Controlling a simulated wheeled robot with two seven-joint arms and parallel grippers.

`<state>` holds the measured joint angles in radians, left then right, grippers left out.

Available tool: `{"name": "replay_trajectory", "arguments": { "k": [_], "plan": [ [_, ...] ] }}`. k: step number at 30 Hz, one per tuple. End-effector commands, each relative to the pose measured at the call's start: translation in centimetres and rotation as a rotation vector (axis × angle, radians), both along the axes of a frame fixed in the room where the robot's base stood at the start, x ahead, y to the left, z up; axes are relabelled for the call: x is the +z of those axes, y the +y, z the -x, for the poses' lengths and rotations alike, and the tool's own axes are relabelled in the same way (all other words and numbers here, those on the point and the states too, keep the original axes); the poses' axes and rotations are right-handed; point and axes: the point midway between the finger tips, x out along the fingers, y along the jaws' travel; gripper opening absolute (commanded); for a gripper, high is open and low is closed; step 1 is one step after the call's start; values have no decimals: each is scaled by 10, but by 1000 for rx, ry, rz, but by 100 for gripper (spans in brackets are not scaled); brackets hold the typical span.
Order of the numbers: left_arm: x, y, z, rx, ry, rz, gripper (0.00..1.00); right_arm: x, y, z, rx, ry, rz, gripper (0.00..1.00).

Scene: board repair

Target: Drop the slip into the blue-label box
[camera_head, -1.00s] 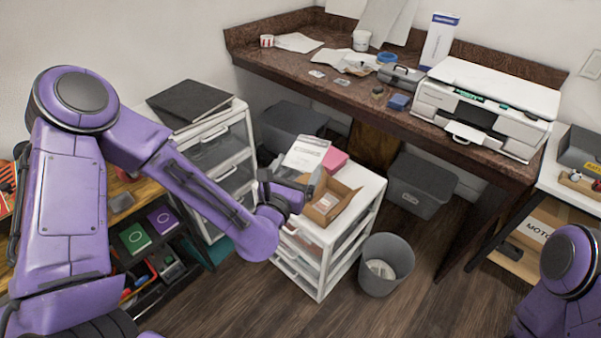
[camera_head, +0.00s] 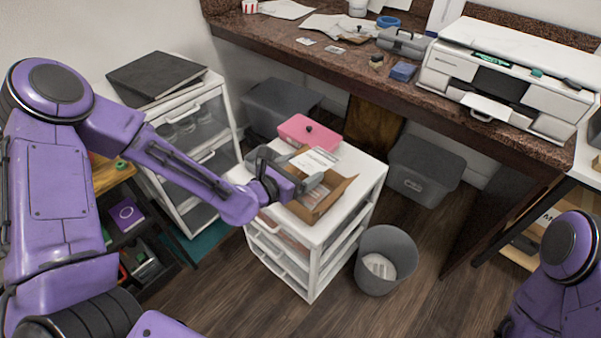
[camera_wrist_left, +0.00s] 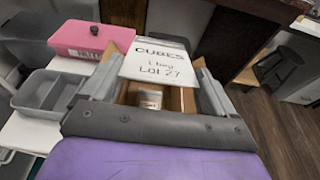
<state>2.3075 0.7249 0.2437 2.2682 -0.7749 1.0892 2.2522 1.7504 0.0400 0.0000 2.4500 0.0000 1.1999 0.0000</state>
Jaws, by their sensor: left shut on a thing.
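The slip (camera_wrist_left: 157,62) is a white sheet with the handwritten words "CUBES 1 bag LOT 27". It also shows in the head view (camera_head: 321,156). My left gripper (camera_head: 302,168) is shut on the slip and holds it over the far side of an open cardboard box (camera_head: 333,198). In the left wrist view the box (camera_wrist_left: 181,99) lies below the slip, with a pale labelled packet (camera_wrist_left: 150,99) inside. I cannot make out a blue label on any box. My right gripper is out of view; only part of my right arm shows.
A pink box (camera_head: 298,129) stands behind the slip on the white drawer unit (camera_head: 362,168). A grey tray (camera_wrist_left: 40,93) lies left of my left gripper. A grey bin (camera_head: 386,246) with paper inside stands on the floor, right of the drawers. A printer (camera_head: 500,85) sits on the desk.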

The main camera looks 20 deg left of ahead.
Motion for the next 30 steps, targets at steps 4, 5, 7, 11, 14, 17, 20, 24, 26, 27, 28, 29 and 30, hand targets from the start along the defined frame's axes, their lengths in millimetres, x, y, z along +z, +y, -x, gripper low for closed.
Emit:
{"name": "replay_trajectory", "arguments": {
  "k": [4, 5, 7, 11, 14, 17, 20, 24, 26, 27, 28, 29, 30],
  "plan": [
    [-20, -1, 0, -3, 1, -1, 62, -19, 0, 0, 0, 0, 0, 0],
    [-23, -1, 0, -3, 1, -1, 62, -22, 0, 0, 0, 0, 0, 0],
    [-30, -2, 0, -3, 0, 0, 62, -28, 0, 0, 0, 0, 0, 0],
    [-42, -2, 0, -3, 0, -1, 62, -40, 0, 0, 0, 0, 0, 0],
    [-52, -2, 0, -3, 0, -1, 62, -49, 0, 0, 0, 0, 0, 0],
    [-61, -2, 0, -3, 0, 0, 62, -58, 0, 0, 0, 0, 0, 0],
    [-70, -2, 0, -3, 0, 0, 62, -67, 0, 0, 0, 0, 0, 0],
    [-81, -2, 0, -2, -1, 0, 62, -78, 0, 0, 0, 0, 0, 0],
    [-85, -2, 0, -2, -1, 0, 62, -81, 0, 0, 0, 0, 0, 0],
    [-86, -2, 0, -2, -1, 0, 62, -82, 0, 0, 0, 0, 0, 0],
    [-87, -2, 0, -2, -1, 0, 62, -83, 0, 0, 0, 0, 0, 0],
    [-88, -2, 0, -2, -1, 0, 62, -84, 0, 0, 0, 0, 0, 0],
    [-88, -2, 0, -2, -1, 0, 62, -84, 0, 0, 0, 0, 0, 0]
  ]
}}
